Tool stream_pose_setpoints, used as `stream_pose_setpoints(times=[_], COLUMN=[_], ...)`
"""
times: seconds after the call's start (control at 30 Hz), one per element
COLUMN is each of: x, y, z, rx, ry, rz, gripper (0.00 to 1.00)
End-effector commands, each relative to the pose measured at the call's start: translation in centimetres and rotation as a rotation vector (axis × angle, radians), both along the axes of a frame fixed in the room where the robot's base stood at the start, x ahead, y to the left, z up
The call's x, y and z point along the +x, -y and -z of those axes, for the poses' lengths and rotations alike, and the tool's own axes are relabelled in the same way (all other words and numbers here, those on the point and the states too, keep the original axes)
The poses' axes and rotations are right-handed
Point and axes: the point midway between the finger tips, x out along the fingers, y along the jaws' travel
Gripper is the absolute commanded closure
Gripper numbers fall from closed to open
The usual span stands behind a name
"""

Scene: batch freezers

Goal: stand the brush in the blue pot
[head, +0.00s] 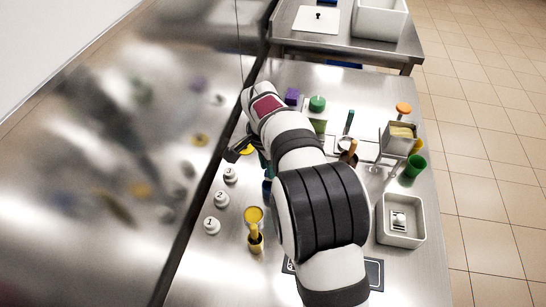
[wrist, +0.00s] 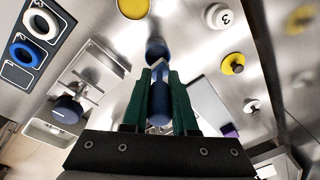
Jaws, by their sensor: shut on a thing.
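My gripper (wrist: 158,80), with green fingers, is shut on a blue cylindrical thing (wrist: 160,105), which looks like the brush's handle. A pale part shows beyond it between the fingertips. A dark blue round thing (wrist: 157,48) lies just past the tips; I cannot tell whether it is the brush's head or a pot. Another dark blue cylinder (wrist: 65,108) stands apart at the left of the wrist view. In the head view my arm hides most of the gripper, and a blue piece (head: 267,187) shows at the arm's left edge. I cannot tell which blue thing is the pot.
White numbered knobs (head: 220,198) line the left side by the shiny wall. On the right are a green cup (head: 415,165) and a white bin (head: 402,238). A purple block (head: 292,96) stands farther back.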

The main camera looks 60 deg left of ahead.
Motion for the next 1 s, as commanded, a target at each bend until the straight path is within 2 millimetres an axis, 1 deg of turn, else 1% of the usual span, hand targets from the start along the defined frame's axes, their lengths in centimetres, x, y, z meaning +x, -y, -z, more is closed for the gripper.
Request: stream_pose_setpoints(times=[0.1,0.23,1.0], x=[0.0,0.0,-0.1], y=[0.1,0.0,0.0], z=[1.0,1.5,1.5], rx=[-0.002,0.0,0.0], ry=[-0.001,-0.001,0.0], rz=[0.001,0.001,0.0], gripper=[1.0,1.0,1.0])
